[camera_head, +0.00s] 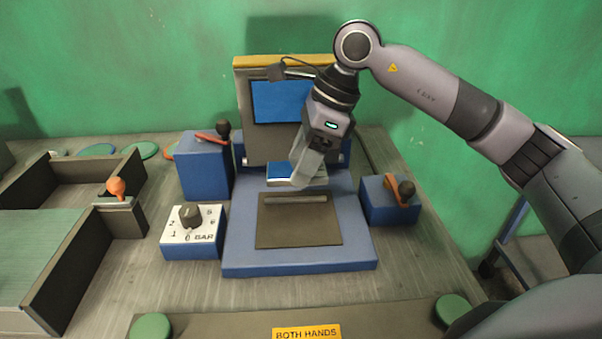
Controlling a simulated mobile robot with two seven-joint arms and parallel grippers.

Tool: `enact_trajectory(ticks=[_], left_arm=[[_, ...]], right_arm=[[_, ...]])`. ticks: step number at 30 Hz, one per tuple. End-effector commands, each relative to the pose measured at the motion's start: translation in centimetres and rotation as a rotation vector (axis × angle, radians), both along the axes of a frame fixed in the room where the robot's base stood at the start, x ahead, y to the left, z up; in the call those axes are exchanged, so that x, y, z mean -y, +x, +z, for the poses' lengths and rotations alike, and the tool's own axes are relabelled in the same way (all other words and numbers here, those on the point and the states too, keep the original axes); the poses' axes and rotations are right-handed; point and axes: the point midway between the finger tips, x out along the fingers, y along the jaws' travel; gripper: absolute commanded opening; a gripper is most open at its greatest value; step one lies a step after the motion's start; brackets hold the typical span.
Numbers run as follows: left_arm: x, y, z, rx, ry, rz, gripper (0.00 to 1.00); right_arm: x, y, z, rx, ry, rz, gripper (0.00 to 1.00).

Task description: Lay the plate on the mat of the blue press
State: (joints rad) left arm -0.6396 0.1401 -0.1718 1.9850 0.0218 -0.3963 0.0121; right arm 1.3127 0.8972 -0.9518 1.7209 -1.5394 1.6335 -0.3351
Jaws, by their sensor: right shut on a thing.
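The blue press (300,259) stands open in the middle of the bench, its lid tilted back with a bright blue panel (276,102) inside. Its dark mat (298,231) lies on the blue base, with a thin grey bar across its far edge. My right gripper (303,180) points down over the back of the base, just beyond the mat. It is shut on what looks like the plate (280,171), a small blue-faced piece with a pale near edge. The fingers hide part of it, and I cannot tell whether it touches the base. My left gripper is not in view.
A blue box with a black-knobbed lever (206,168) and a BAR dial box (193,237) stand left of the press. Another lever box (389,202) stands right. A walled tray (59,265) is far left. Green buttons flank a BOTH HANDS label (306,332) in front.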

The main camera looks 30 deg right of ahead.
Motion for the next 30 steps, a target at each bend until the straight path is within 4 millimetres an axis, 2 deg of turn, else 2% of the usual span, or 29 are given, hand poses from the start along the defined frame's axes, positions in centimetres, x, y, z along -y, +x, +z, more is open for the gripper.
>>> enact_trajectory(ticks=[1, 4, 17, 25, 30], left_arm=[[0.1, 0.0, -1.2, -0.001, -0.002, -0.002, 0.43], [0.2, -0.1, -1.8, -0.009, -0.003, -0.004, 0.43], [0.1, 0.0, -2.5, -0.004, -0.006, -0.004, 0.43], [0.2, -0.1, -4.5, -0.021, -0.009, -0.003, 0.43], [0.5, 0.1, -5.0, -0.015, -0.017, -0.008, 0.43]], right_arm=[[0.0, 0.0, -1.0, 0.006, 0.004, 0.001, 0.00], [-0.1, 0.0, -1.7, 0.007, 0.003, 0.001, 0.00], [0.0, 0.0, -3.1, 0.005, 0.003, 0.001, 0.00], [0.0, 0.0, -5.8, 0.005, 0.002, 0.000, 0.00], [0.0, 0.0, -7.6, 0.006, 0.003, 0.000, 0.00]])
